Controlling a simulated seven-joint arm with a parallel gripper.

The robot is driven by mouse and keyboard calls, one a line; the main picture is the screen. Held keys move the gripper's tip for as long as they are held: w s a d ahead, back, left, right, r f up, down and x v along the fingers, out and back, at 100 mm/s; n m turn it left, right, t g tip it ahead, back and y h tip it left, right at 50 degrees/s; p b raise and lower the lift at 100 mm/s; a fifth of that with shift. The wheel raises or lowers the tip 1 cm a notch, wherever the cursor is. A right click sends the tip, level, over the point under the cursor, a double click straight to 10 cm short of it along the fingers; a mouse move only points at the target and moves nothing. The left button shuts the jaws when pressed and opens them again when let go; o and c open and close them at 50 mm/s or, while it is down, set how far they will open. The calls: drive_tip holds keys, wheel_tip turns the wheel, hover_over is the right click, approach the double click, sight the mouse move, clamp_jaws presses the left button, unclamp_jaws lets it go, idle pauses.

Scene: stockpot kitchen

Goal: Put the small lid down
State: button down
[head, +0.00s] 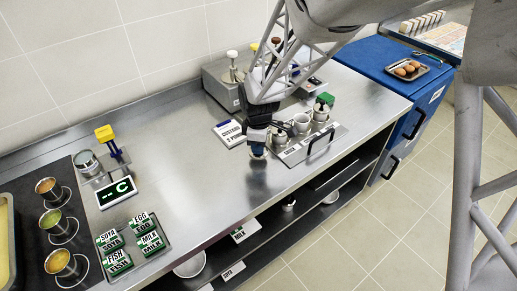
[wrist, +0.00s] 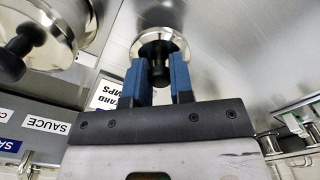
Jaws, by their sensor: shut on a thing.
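The small lid is a shiny round steel disc (wrist: 163,43) with a black knob, at the top middle of the wrist view. My gripper (wrist: 160,82) has its blue fingers shut on the knob. In the head view my gripper (head: 257,146) points down over the steel counter (head: 190,165), left of a tray of small pots. The lid's pale edge (head: 258,156) shows just under the fingers, low over the counter. I cannot tell whether it touches the surface.
A steel tray (head: 318,143) with small pots stands right of my gripper. A custard sign (head: 229,133) lies behind it. A large lidded vessel (wrist: 55,30) shows in the wrist view. Allergen cards (head: 138,228) and a scale display (head: 117,193) are left. Counter between is clear.

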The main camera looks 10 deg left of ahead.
drive_tip(key=shift+f, duration=1.05)
drive_tip(key=shift+f, duration=0.15)
drive_tip(key=c, duration=1)
unclamp_jaws()
drive_tip(key=shift+r, duration=6.15)
drive_tip(key=shift+d, duration=0.1)
